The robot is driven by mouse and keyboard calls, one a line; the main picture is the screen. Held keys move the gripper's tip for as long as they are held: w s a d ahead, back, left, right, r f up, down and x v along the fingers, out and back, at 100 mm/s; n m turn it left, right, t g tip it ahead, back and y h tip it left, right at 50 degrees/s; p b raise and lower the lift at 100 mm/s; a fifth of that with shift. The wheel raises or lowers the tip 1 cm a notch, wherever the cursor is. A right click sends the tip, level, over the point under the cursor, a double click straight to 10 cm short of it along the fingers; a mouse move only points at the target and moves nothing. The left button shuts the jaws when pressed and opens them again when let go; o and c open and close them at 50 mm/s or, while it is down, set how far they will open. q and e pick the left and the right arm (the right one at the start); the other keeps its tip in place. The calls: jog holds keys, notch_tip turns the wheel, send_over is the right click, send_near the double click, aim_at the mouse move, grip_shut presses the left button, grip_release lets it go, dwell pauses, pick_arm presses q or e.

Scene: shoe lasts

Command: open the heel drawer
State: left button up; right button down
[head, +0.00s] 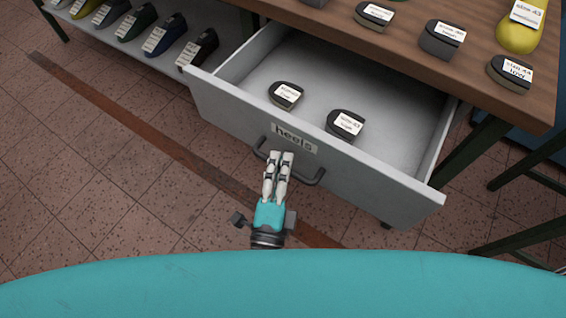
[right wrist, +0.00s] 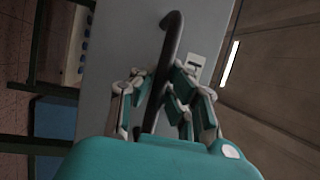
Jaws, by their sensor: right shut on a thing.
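The heel drawer (head: 340,166) is a light grey drawer with a "heels" label (head: 294,138) on its front. It stands pulled out from under the wooden table, and its inside shows. Two dark heel pieces with white labels, one at the left (head: 286,95) and one at the right (head: 345,125), lie in it. My right gripper (head: 279,156) is shut on the dark drawer handle (head: 313,179). In the right wrist view the handle (right wrist: 170,50) passes between the fingers (right wrist: 158,85). My left gripper is in neither view.
The wooden table top (head: 420,75) above the drawer holds several labelled heel pieces and a yellow last (head: 517,38). A low shelf (head: 176,52) at the upper left holds several labelled lasts. Dark green stool legs (head: 520,237) stand at the right.

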jog(key=shift+d+f, duration=0.1)
jog(key=shift+f, duration=0.1)
jog(key=c, duration=1.3)
grip_release()
jog(key=shift+r, duration=0.1)
jog(key=shift+c, duration=0.2)
